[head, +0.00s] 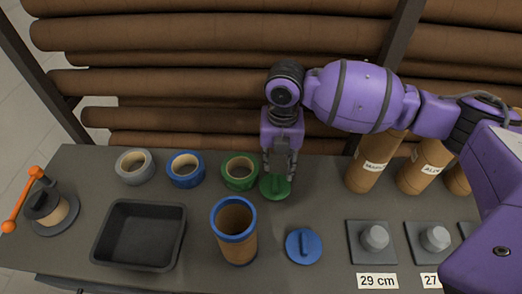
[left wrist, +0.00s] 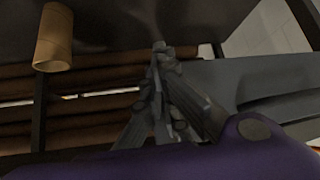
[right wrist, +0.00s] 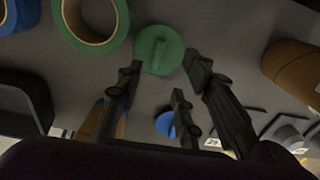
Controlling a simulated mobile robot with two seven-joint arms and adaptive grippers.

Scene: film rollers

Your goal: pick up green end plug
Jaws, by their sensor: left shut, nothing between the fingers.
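The green end plug (head: 275,186) is a round disc with a raised bar handle. It lies on the table beside the green tape roll. My right gripper (head: 280,168) points down just above it in the head view and partly covers it. In the right wrist view the plug (right wrist: 159,50) lies just beyond the fingertips, and the gripper (right wrist: 165,68) is open with nothing between its fingers. My left gripper (left wrist: 160,48) shows only in the left wrist view, with its fingers together and empty.
Green (head: 240,172), blue (head: 186,169) and grey (head: 135,166) tape rolls stand left of the plug. A blue-rimmed tube (head: 234,232), a blue end plug (head: 303,246) and a black tray (head: 139,235) are nearer. Labelled brown tubes (head: 374,163) stand to the right.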

